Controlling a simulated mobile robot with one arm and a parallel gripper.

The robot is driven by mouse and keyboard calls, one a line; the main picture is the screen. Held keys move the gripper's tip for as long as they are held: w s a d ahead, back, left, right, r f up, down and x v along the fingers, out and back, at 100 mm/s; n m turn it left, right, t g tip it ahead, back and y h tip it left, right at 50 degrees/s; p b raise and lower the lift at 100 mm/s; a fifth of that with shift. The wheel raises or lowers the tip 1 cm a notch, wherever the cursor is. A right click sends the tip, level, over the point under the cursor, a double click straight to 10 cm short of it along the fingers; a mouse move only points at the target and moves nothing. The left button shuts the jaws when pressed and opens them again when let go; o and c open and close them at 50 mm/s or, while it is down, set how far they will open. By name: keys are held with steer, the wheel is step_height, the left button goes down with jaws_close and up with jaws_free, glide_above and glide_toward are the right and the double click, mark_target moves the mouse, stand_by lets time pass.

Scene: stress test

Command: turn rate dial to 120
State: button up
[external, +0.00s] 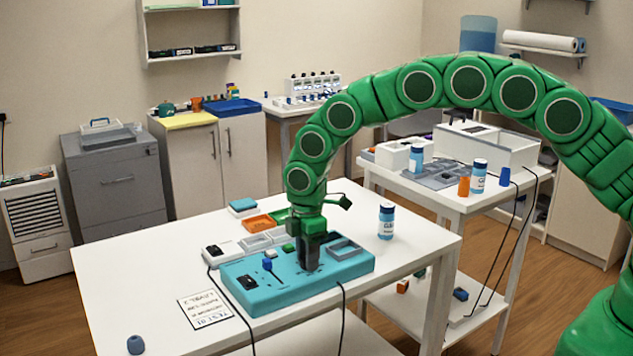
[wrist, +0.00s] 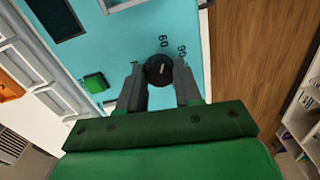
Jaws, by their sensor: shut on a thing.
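The rate dial (wrist: 159,70) is a small round black knob on a teal panel (wrist: 120,45). Printed numbers 60 and 90 show beside it in the wrist view; no 120 is visible there. A short pale mark shows on the knob, but I cannot tell which number it points to. My gripper (wrist: 160,75) is shut on the dial, one finger on each side. In the external view my gripper (external: 309,262) reaches down onto the teal panel (external: 335,273), which lies on a white table, and hides the dial.
The panel also carries a blue-topped lever (external: 267,264), a black switch (external: 248,283) and a green button (wrist: 95,83). A labelled bottle (external: 386,222) stands right of the panel. A printed card (external: 205,309) and a blue cup-like piece (external: 136,344) lie at the front left.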

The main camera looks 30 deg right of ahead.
steer(key=m, duration=0.8)
steer(key=shift+m, duration=0.3)
steer(key=m, duration=0.4)
steer(key=shift+r+m, duration=0.1)
steer(key=shift+m, duration=2)
steer(key=o, duration=1)
steer(key=shift+r, duration=3.8)
